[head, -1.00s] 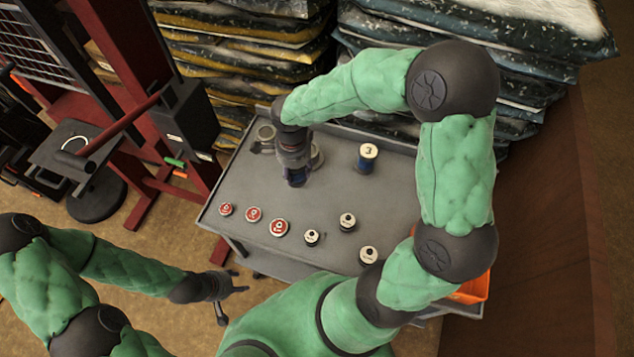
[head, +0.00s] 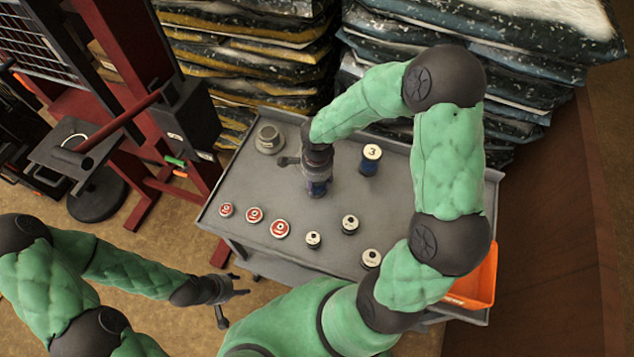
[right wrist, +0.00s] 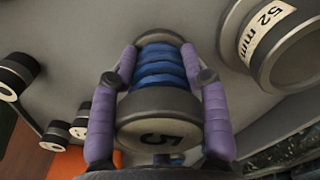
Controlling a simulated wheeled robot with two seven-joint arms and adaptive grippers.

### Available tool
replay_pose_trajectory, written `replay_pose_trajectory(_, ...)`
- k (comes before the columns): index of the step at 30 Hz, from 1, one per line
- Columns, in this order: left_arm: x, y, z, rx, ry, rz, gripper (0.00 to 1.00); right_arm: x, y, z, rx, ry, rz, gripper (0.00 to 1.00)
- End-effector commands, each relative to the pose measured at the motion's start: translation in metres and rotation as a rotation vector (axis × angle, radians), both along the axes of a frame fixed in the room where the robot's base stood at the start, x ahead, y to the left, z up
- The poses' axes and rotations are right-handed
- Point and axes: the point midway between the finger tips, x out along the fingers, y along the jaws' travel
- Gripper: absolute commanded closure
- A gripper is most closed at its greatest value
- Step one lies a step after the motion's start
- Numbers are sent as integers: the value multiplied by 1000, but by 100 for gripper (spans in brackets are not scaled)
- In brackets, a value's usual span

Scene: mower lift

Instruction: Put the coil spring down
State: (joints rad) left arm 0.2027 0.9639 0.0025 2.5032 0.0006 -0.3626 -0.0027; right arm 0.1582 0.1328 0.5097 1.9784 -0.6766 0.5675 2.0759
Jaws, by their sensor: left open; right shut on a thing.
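A blue coil spring (right wrist: 160,66) with grey end caps, the near one marked 5, is between the purple-padded fingers of my right gripper (head: 316,180), which is shut on it. In the head view the spring (head: 317,189) shows just below the gripper, roughly upright over the grey cart top (head: 345,205). I cannot tell whether its lower end touches the surface. A second blue spring marked 3 (head: 370,160) stands to its right. My left gripper (head: 232,297) is open and empty, off the cart's front left edge.
A grey cylinder (head: 269,139), apparently the one labelled 52 mm in the wrist view (right wrist: 275,45), stands left of the held spring. Red-topped pieces (head: 254,215) and black-and-white pieces (head: 350,224) line the front. An orange bin (head: 480,279) is at right. Stacked bags (head: 245,60) are behind.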

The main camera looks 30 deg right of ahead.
Motion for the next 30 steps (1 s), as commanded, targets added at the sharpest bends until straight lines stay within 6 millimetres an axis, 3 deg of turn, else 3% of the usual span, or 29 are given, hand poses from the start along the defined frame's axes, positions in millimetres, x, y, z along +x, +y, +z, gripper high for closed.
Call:
replay_pose_trajectory(8, 0, 0, -4, 0, 0, 0, 52, 1, 0, -2, -1, -2, 1, 100)
replay_pose_trajectory(9, 0, 0, -3, 0, 0, 0, 52, 0, 0, -2, 0, 0, 1, 45)
replay_pose_trajectory(11, 0, 0, -3, 0, 0, 0, 52, 0, 0, -1, 0, 0, 1, 29)
replay_pose_trajectory(24, 0, 0, 1, 0, 0, 0, 52, 0, 0, 2, 0, 0, 1, 29)
replay_pose_trajectory(30, 0, 0, 10, 0, 0, 0, 52, 1, 0, 33, -1, -5, 1, 29)
